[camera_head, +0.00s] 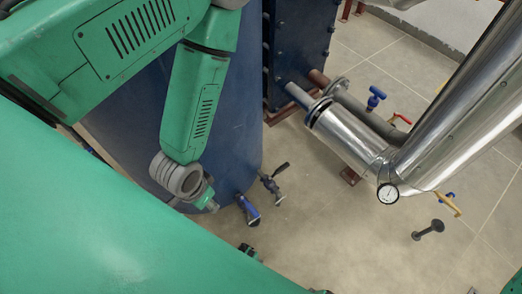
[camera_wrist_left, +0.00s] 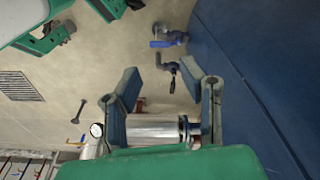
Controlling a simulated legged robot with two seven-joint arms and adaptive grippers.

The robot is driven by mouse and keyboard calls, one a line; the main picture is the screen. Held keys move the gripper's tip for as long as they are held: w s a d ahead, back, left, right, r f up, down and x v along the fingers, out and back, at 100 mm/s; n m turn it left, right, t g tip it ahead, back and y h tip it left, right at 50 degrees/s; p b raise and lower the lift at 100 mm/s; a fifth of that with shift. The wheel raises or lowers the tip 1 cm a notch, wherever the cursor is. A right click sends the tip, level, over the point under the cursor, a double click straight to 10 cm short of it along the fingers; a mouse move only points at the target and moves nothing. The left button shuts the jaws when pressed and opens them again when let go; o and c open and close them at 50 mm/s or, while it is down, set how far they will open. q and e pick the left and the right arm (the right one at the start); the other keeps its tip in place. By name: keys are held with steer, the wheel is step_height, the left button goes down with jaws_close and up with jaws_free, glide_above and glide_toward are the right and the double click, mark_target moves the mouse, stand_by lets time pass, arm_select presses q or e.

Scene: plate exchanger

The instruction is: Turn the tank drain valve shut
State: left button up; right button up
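Two small valves sit low by the blue tank (camera_head: 225,130): one with a blue lever (camera_head: 248,208), one with a black lever (camera_head: 272,183). I cannot tell for sure which is the drain valve. In the left wrist view, the blue lever valve (camera_wrist_left: 168,42) is farther up, and the black lever valve (camera_wrist_left: 170,67) shows between the fingers. My left gripper (camera_wrist_left: 170,85) is open and empty, its two fingers apart with the black lever in the gap; contact is not visible. In the head view, its fingers are not clearly seen. My right gripper is not identifiable.
A shiny insulated pipe (camera_head: 345,135) with a round gauge (camera_head: 388,193) runs at the right. Tiled floor (camera_head: 330,235) is open right of the tank.

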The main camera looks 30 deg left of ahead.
arm_select(q)
step_height(320, 180, down, 4)
steer(key=w+f+m+t+b, duration=0.1)
steer(key=w, duration=0.1)
steer(key=m+t+h+b, duration=0.2)
steer(key=m+t+b, duration=0.5)
steer(key=m+b, duration=0.15)
glide_above(254, 210)
steer(key=s+a+p, duration=0.1)
steer(key=s+a, duration=0.2)
steer(key=a, duration=0.2)
step_height(254, 210, down, 24)
steer(key=s+f+m+t+h+b, duration=0.5)
steer(key=s+f+m+t+b, duration=0.25)
steer(key=s+m, duration=0.35)
steer(key=shift+m, duration=0.25)
steer(key=x, duration=0.9)
steer(key=a+x, duration=0.1)
steer(key=x, duration=0.3)
steer(key=shift+w+d+f+b, duration=0.15)
steer(key=shift+w+f+b, duration=0.25)
steer(key=shift+w, duration=0.1)
steer(key=shift+w+d, duration=0.25)
steer(key=shift+w, duration=0.2)
arm_select(e)
step_height(254, 210, down, 17)
steer(key=shift+s+a, duration=0.25)
steer(key=shift+s, duration=0.05)
